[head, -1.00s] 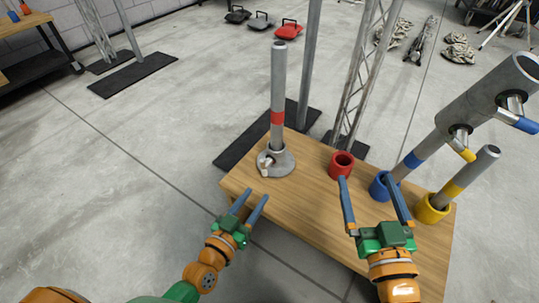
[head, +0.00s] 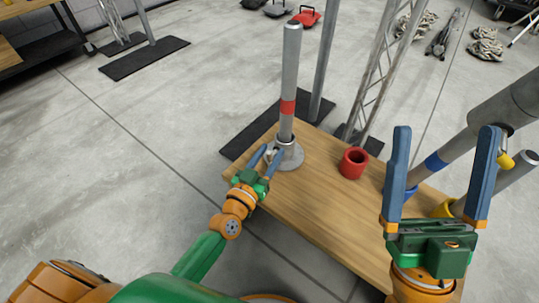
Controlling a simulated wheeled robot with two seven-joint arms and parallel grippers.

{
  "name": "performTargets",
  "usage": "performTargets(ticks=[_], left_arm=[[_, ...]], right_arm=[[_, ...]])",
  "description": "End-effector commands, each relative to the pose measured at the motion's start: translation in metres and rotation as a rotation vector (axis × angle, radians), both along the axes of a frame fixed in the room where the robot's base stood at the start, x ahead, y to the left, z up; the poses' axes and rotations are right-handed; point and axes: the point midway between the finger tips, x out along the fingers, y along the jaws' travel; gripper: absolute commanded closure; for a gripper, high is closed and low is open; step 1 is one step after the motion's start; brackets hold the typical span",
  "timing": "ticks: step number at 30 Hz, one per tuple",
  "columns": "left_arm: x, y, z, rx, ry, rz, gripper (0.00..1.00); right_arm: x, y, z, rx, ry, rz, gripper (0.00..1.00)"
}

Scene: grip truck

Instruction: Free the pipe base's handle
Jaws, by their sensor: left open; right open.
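The pipe base (head: 291,158) is a round grey metal foot at the table's far left corner. A grey pipe (head: 290,75) with a red band stands upright in it. The base's small handle (head: 268,153) is on its left side, partly hidden by my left gripper's fingers. My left gripper (head: 268,156) is open, with its fingertips at the handle; I cannot tell whether they touch it. My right gripper (head: 444,150) is open and empty, raised close to the camera over the right part of the table.
The wooden table (head: 320,215) holds a red cup (head: 354,163). Blue and yellow cups with leaning pipes (head: 440,160) stand at the right, partly hidden by my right gripper. A lattice truss (head: 375,80) rises behind the table. The table's middle is clear.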

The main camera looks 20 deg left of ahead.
Motion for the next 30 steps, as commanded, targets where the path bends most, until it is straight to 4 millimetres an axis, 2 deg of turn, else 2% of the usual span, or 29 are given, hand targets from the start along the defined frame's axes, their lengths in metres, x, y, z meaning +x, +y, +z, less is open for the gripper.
performTargets(ticks=[7,8,13,22,26,30], left_arm=[[0.001,0.0,0.0,0.0,0.0,0.0,0.52],[0.001,0.0,0.0,0.0,0.0,0.0,0.54],[0.001,0.0,0.0,0.0,0.0,0.0,1.0],[0.001,0.0,0.0,-0.008,0.003,0.0,1.0],[0.001,0.001,0.001,-0.038,0.015,0.0,1.0],[0.001,0.002,0.002,-0.109,0.041,-0.001,1.0]], right_arm=[[-0.001,0.0,0.001,0.002,-0.009,0.001,0.0],[-0.001,0.0,0.001,0.001,-0.008,0.001,0.0],[-0.001,0.0,0.001,0.001,-0.008,0.001,0.0],[0.0,0.0,0.001,-0.001,0.002,0.001,0.0],[0.015,0.001,-0.011,-0.024,0.099,-0.01,0.0],[0.039,0.003,-0.034,-0.066,0.271,-0.027,0.0]])
